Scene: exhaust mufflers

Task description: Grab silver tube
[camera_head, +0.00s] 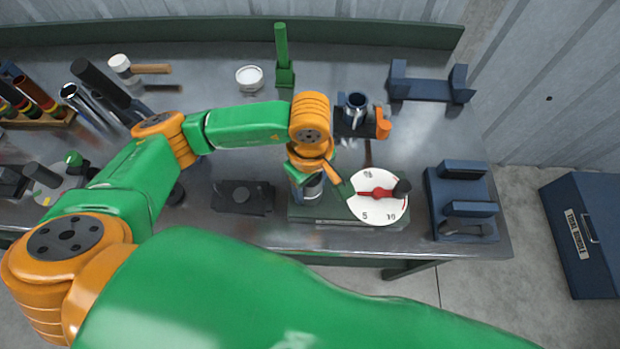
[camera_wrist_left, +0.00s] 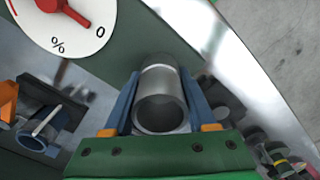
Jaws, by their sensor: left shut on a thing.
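The silver tube (camera_head: 313,188) is a short metal cylinder at the left end of the green dial device, partly hidden under my left gripper (camera_head: 312,178) in the head view. In the left wrist view the tube (camera_wrist_left: 161,100) sits between the two blue fingers of my left gripper (camera_wrist_left: 163,105), its open end facing the camera. The fingers are shut on its sides. I cannot tell whether the tube touches the green platform below it. My right gripper is not in view.
A white dial (camera_head: 378,204) with a red pointer stands right beside the gripper. A dark clamp (camera_head: 352,124) with another metal piece is behind it. Blue fixtures (camera_head: 462,203) stand to the right. Hammers and tools (camera_head: 105,88) lie at the left. Bare bench shows at the back.

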